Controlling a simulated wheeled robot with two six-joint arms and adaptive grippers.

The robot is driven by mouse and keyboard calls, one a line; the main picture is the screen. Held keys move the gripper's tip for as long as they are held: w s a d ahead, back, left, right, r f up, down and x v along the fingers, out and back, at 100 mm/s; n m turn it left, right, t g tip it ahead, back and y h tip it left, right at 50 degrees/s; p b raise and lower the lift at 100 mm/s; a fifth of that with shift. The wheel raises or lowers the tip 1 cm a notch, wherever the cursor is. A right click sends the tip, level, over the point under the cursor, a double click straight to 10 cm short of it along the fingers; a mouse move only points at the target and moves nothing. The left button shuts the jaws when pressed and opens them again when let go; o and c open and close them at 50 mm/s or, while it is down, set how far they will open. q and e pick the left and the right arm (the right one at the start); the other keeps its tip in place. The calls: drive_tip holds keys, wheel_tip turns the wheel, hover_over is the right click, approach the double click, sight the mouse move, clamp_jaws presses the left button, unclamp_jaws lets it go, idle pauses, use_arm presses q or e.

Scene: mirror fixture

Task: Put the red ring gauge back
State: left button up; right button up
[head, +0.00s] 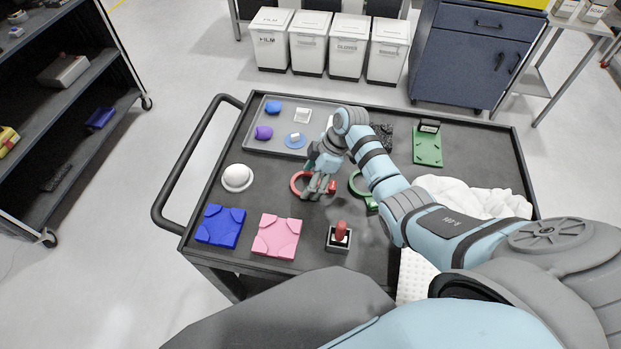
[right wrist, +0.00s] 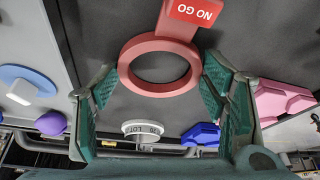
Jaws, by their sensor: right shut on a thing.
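The red ring gauge (head: 296,183) is at the middle of the cart top in the head view. In the right wrist view the red ring gauge (right wrist: 128,78) shows its round ring and a red tab marked "NO GO". My right gripper (head: 320,188) is shut on it; in the wrist view the green-padded fingers (right wrist: 158,72) stand on both sides of the ring. I cannot tell whether the ring is clear of the cart top. A green ring gauge (head: 355,184) lies just right of it, partly hidden by my arm. My left gripper is not in view.
A grey tray (head: 262,142) with small parts is at the back left. A white dome (head: 237,177), a blue block (head: 220,226), a pink block (head: 277,236) and a red-handled piece (head: 340,236) stand around. A green plate (head: 428,148) and white cloth (head: 470,197) are right.

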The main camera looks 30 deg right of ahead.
drive_tip(key=o, duration=1.2)
drive_tip(key=shift+d+r, duration=0.1)
drive_tip(key=shift+r, duration=0.25)
drive_tip(key=p+v, duration=0.1)
drive_tip(key=v, duration=1)
drive_tip(key=shift+d+r, duration=0.2)
drive_tip(key=shift+r, duration=0.05)
drive_tip(key=shift+s, duration=0.1)
